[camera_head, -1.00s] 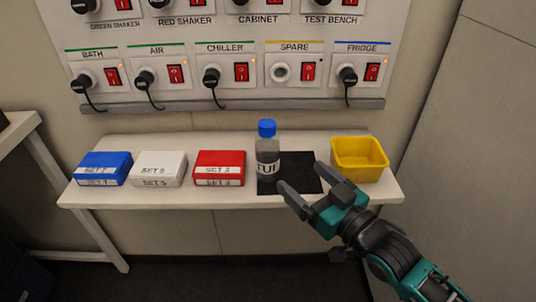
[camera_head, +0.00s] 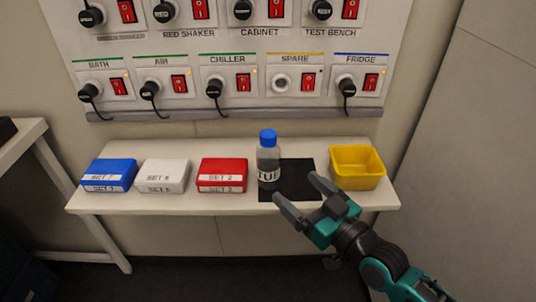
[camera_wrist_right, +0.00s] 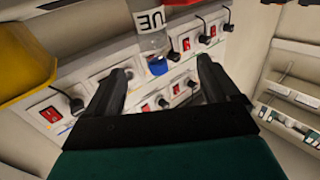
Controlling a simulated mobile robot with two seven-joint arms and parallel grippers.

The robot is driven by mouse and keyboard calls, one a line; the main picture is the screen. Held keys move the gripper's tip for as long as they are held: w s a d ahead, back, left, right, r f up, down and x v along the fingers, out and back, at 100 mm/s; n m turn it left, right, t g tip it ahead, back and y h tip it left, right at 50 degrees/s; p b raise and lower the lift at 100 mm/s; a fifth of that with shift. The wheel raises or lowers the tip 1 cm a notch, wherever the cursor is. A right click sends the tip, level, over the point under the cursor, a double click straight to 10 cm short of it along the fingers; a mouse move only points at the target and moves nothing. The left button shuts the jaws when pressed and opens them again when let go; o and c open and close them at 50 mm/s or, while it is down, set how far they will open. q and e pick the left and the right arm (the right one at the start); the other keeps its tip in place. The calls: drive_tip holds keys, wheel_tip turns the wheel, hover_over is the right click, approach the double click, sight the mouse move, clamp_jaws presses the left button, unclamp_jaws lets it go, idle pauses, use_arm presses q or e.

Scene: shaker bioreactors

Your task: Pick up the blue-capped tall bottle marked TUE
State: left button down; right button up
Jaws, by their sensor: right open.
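The tall clear bottle (camera_head: 268,158) with a blue cap and a TUE label stands upright on the shelf, at the left edge of a black mat (camera_head: 300,180). My right gripper (camera_head: 298,198) is open and empty, in front of the bottle and to its right, apart from it. In the right wrist view the bottle (camera_wrist_right: 152,40) appears upside down, beyond and between the two open fingers (camera_wrist_right: 165,80). My left gripper is not in view.
On the white shelf (camera_head: 225,206) stand a blue box (camera_head: 109,174), a white box (camera_head: 163,175) and a red box (camera_head: 222,174) left of the bottle. A yellow bin (camera_head: 357,168) stands to the right. A panel of switches and plugs (camera_head: 225,85) hangs behind.

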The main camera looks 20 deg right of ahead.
sight(276, 160)
drive_tip(key=shift+h, duration=0.3)
drive_tip(key=p+x, duration=0.1)
drive_tip(key=x, duration=0.6)
drive_tip(key=shift+w+d+f, duration=0.1)
drive_tip(key=shift+w, duration=0.15)
drive_tip(key=x, duration=0.2)
drive_tip(key=r+x, duration=0.1)
drive_tip(key=x, duration=0.1)
drive_tip(key=shift+w+d+p, duration=0.15)
drive_tip(key=shift+w+p, duration=0.2)
drive_tip(key=shift+p, duration=0.05)
drive_tip(key=shift+w, duration=0.4)
drive_tip(key=shift+c, duration=0.4)
drive_tip(key=c, duration=1.2)
